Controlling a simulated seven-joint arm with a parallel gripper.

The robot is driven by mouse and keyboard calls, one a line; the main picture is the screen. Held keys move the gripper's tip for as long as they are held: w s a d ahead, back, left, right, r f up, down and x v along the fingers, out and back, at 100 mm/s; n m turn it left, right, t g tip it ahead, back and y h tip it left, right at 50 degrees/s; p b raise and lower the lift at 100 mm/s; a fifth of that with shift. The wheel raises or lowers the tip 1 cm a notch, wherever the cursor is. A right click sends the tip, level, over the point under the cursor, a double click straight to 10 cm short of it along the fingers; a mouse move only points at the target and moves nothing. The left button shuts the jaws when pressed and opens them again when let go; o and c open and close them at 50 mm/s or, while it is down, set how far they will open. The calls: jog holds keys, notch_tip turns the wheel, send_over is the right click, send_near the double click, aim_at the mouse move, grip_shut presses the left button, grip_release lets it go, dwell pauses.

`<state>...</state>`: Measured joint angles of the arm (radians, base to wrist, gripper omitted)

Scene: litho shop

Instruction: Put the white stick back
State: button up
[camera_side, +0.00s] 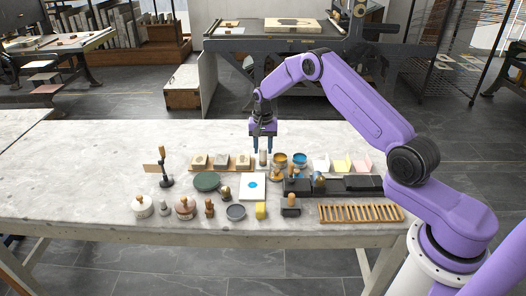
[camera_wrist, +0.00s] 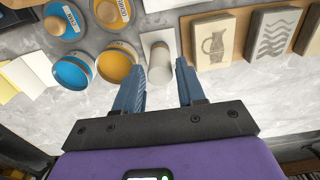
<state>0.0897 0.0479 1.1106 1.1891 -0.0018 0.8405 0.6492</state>
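A pale whitish-grey cylinder (camera_wrist: 158,57) is ahead of my gripper in the wrist view, between the lines of the two fingers. It also shows in the side view (camera_side: 263,159), just below the fingertips. It is the only pale stick-like thing I can make out, and I cannot tell for sure that it is the white stick. My gripper (camera_side: 263,150) points down at the back of the row of things on the table. Its blue fingers (camera_wrist: 160,83) are apart, with a clear gap between them. I cannot tell whether they touch the cylinder.
Orange (camera_wrist: 115,63) and blue (camera_wrist: 73,71) ink tins stand close on one side of the cylinder. Carved blocks on a wooden board (camera_side: 221,163) stand on the other. A slatted wooden rack (camera_side: 360,213) lies at the front right. The table's left part is clear.

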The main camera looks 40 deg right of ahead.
aim_at(263, 149)
notch_tip(263, 149, up, 10)
jog(key=s+a+r+n, duration=0.5)
jog(key=s+a, duration=0.4)
jog(key=s+a+r+n, duration=0.5)
jog(key=s+a, duration=0.3)
jog(key=s+d+n, duration=0.2)
jog(key=s+n, duration=0.3)
jog(key=s, duration=0.9)
jog(key=s+d+n, duration=0.1)
jog(key=s+n, duration=0.5)
jog(key=s, duration=0.8)
jog(key=shift+s+d+r+n, duration=0.15)
jog(key=shift+s+d+n, duration=0.15)
jog(key=shift+s+d, duration=0.05)
